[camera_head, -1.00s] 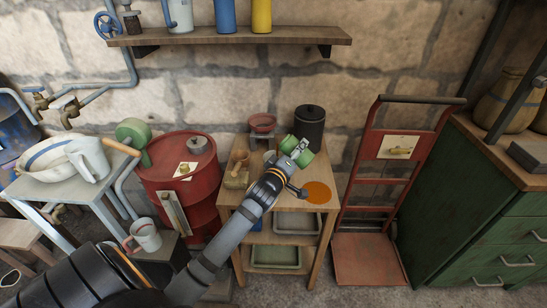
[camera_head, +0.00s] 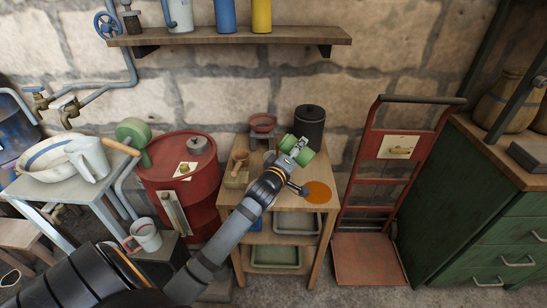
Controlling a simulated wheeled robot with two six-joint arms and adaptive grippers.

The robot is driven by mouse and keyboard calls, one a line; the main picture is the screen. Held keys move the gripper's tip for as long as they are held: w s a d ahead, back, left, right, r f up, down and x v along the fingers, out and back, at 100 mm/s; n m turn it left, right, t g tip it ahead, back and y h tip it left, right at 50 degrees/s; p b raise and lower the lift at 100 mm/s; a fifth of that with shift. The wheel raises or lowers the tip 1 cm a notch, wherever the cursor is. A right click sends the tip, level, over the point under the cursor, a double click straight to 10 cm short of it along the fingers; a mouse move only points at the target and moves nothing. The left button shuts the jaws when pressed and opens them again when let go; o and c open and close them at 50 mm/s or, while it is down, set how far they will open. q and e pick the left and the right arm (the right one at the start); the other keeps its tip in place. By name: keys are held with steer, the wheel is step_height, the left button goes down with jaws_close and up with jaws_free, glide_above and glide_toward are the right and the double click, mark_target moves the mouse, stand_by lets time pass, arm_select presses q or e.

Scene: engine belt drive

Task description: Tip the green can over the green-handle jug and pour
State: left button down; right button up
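My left gripper (camera_head: 294,150) reaches in from the lower left over the wooden shelf table. It appears shut on the green can (camera_head: 304,156), whose green parts show on both sides of the fingers. The can is tilted and held above the table top, near the black canister. I cannot make out a green-handle jug; a small pale thing (camera_head: 269,157) just left of the gripper is mostly hidden. My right gripper is not in view.
On the wooden table (camera_head: 228,200) are a mortar (camera_head: 237,167), a red scale-like item (camera_head: 263,123), a black canister (camera_head: 309,124) and an orange disc (camera_head: 318,192). A red barrel (camera_head: 170,160) stands left, a red hand truck (camera_head: 376,190) right.

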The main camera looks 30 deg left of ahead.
arm_select(q)
steer(key=shift+f+n, duration=0.2)
steer(key=shift+n, duration=0.5)
stand_by(0.9)
steer(key=shift+a+r+n+p, duration=0.4)
steer(key=shift+a+n+p, duration=0.2)
steer(key=shift+a+n, duration=0.15)
stand_by(1.5)
